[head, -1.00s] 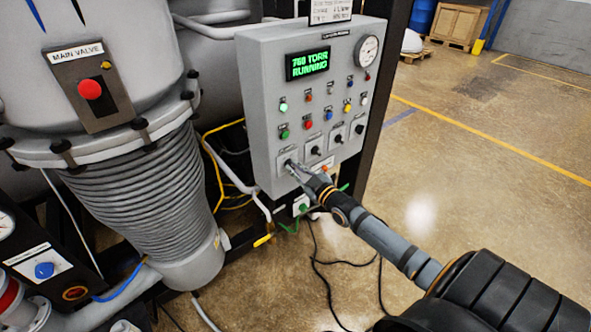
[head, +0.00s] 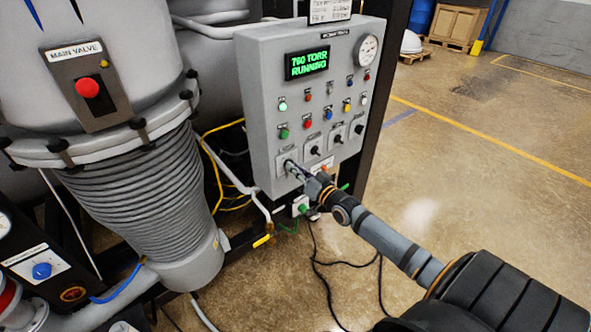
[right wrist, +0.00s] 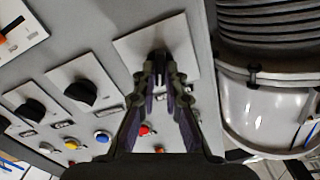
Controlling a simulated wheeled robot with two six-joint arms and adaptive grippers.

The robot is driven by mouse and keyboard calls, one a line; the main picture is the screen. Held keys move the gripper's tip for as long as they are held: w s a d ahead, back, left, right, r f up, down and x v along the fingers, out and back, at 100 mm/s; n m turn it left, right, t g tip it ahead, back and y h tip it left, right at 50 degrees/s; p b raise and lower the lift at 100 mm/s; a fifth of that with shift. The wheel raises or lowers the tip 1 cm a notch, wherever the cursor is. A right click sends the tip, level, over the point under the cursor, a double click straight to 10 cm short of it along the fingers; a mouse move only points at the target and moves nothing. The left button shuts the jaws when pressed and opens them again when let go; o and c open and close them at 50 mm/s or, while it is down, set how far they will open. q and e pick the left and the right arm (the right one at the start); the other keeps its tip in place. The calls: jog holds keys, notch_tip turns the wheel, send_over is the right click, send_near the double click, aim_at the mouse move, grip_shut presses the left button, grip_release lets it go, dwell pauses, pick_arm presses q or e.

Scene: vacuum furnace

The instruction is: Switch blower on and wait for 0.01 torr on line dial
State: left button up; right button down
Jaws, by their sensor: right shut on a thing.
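The grey control panel (head: 262,100) stands in the middle of the head view. Its green display (head: 307,64) reads 760 TORR RUNNING. A round white dial (head: 367,48) sits at its upper right; its reading is too small to tell. My right gripper (head: 292,169) is at the leftmost rotary switch in the bottom row. In the right wrist view its fingers (right wrist: 161,82) are shut on that switch's black knob (right wrist: 159,59), on a pale square plate (right wrist: 182,47). The switch's label is not legible. My left gripper is not in view.
More black rotary switches (head: 314,150) and several coloured buttons and lamps (head: 327,114) are close to the gripper. The main valve plate (head: 82,84) with its red button is on the left.

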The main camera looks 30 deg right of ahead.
jog(key=shift+m, duration=1)
jog(key=c, duration=1.4)
grip_release()
jog(key=shift+s, duration=0.1)
jog(key=shift+s+d, duration=0.15)
jog(key=shift+s, duration=1.8)
jog(key=shift+s+d, duration=0.2)
jog(key=shift+s, duration=1.8)
jog(key=shift+s+d, duration=0.15)
jog(key=shift+s, duration=1.8)
